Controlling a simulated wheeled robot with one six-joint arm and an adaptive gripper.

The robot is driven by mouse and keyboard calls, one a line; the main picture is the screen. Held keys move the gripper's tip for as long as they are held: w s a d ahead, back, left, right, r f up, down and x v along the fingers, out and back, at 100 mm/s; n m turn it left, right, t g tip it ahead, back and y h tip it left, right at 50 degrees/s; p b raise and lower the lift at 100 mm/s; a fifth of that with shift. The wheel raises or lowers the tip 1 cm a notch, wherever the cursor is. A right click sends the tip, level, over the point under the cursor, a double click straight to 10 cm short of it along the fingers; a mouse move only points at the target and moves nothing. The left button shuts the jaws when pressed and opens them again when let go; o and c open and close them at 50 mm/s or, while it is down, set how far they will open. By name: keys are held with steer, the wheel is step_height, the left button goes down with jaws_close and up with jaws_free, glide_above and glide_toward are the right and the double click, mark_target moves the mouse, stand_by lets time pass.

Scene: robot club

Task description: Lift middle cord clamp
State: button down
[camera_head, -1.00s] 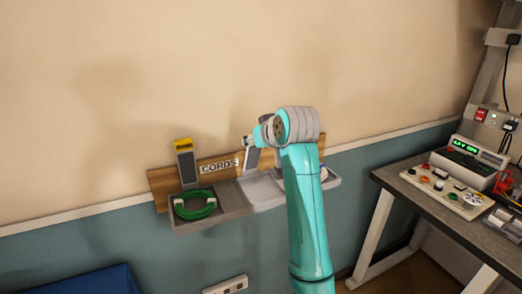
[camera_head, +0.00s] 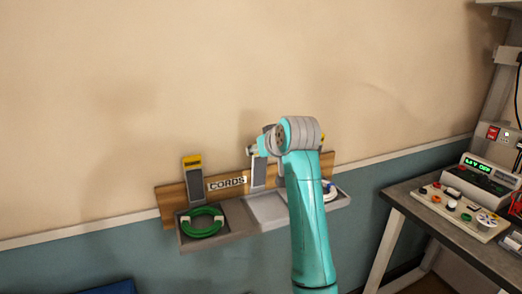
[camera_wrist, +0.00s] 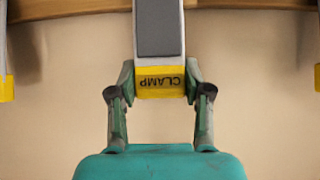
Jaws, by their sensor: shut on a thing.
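The middle cord clamp (camera_head: 259,172) is a grey lever on the wooden board marked CORDS (camera_head: 171,201). In the wrist view its yellow end marked CLAMP (camera_wrist: 160,82) points toward my palm. My gripper (camera_wrist: 160,88) is shut on this yellow end, one finger on each side. In the head view my arm hides most of the gripper and part of the clamp. The left clamp (camera_head: 195,180), with a yellow top, stands to the left. Its neighbour on the right is mostly hidden behind my arm.
A green coiled cord (camera_head: 202,229) lies in the left tray section. A white cord (camera_head: 329,192) shows in the right section, partly behind my arm. The visible middle tray section (camera_head: 265,207) looks bare. A workbench (camera_head: 440,240) with instruments stands at the right.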

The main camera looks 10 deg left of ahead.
steer(key=c, duration=0.6)
jaws_free()
steer(key=shift+w+r, duration=0.1)
steer(key=shift+r, duration=0.25)
steer(key=shift+o, duration=0.6)
steer(key=shift+f, duration=0.2)
steer(key=v, duration=1.2)
